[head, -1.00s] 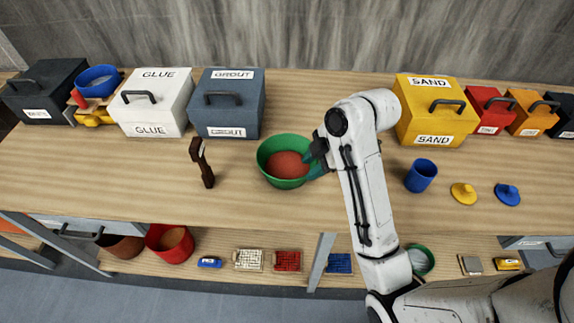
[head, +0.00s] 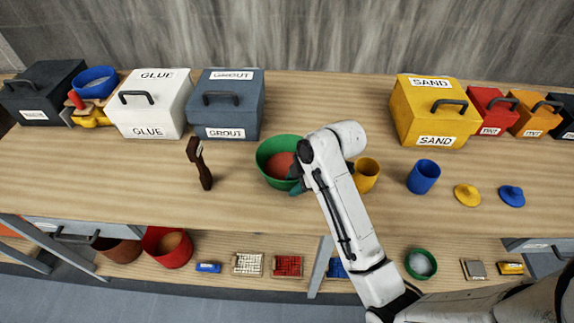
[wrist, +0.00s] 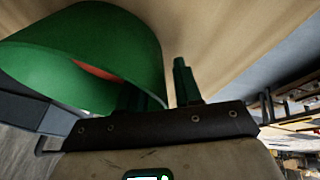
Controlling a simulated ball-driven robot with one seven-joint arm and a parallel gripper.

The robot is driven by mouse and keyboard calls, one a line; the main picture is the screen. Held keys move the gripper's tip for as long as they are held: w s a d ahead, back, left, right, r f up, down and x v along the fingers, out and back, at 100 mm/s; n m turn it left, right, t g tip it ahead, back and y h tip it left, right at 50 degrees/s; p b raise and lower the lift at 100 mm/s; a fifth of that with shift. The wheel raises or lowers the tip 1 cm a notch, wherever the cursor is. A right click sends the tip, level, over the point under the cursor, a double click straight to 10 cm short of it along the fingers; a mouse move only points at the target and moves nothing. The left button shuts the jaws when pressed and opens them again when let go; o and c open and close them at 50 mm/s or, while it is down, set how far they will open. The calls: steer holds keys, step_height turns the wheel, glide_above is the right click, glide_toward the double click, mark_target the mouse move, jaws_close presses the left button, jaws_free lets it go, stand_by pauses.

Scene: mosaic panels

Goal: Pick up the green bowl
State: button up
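The green bowl (head: 266,151) stands upright on the wooden bench top in the head view and holds reddish-brown material. It also fills the upper left of the wrist view (wrist: 95,35), where its rim is tilted in the picture. My gripper (head: 296,179) is at the bowl's right side, low near its rim, and partly hidden by my arm. In the wrist view my two dark green fingers (wrist: 157,92) stand apart. One finger is at the bowl's opening and the other is just outside its wall, with a gap showing beside the wall.
A brown brush (head: 199,163) stands left of the bowl. A yellow cup (head: 366,175) and a blue cup (head: 423,177) stand to the right. Grout (head: 227,108) and sand (head: 432,112) boxes stand behind. Another green bowl (head: 420,264) is on the lower shelf.

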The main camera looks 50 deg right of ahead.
steer(key=shift+w+f, duration=0.1)
steer(key=shift+f, duration=0.1)
jaws_close()
stand_by(0.4)
